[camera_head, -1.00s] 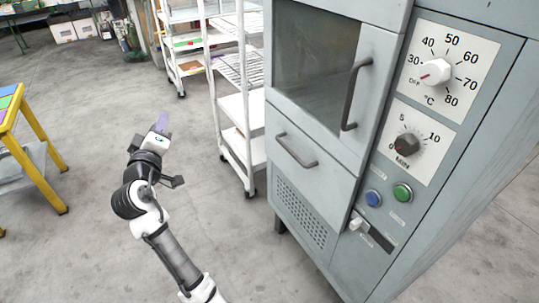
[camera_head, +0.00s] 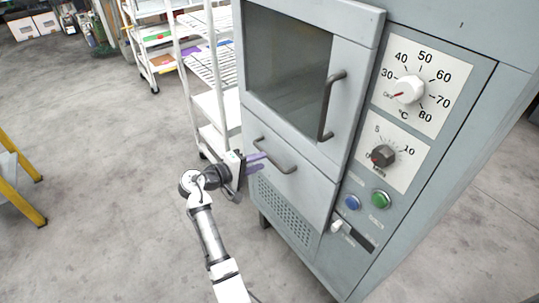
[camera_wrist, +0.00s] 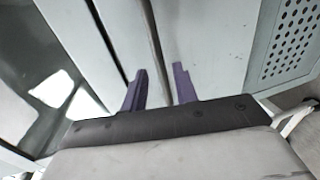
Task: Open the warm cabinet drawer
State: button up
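The warm cabinet (camera_head: 345,270) is a grey-blue unit on the right. Its lower drawer (camera_head: 305,188) looks closed, under the windowed door (camera_head: 292,60). The drawer has a dark grey bar handle (camera_head: 276,157). My gripper (camera_head: 263,162) is at the left part of this handle, its purple fingers pointing at the drawer front. In the wrist view, the two fingers (camera_wrist: 160,85) are apart, with the cabinet front behind them. Dark lines run down near and between the fingers there; I cannot tell which is the handle, or whether the fingers touch it.
The door's vertical handle (camera_head: 331,105) is just above and right of the drawer handle. A white wheeled rack (camera_head: 215,105) stands close left of the cabinet. A yellow-framed table (camera_head: 20,180) is at the left edge. The grey floor (camera_head: 110,180) between is clear.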

aim_at(270, 156)
jog(key=x, duration=0.5)
jog(key=shift+w+p, duration=0.1)
jog(key=shift+p, duration=0.3)
grip_shut()
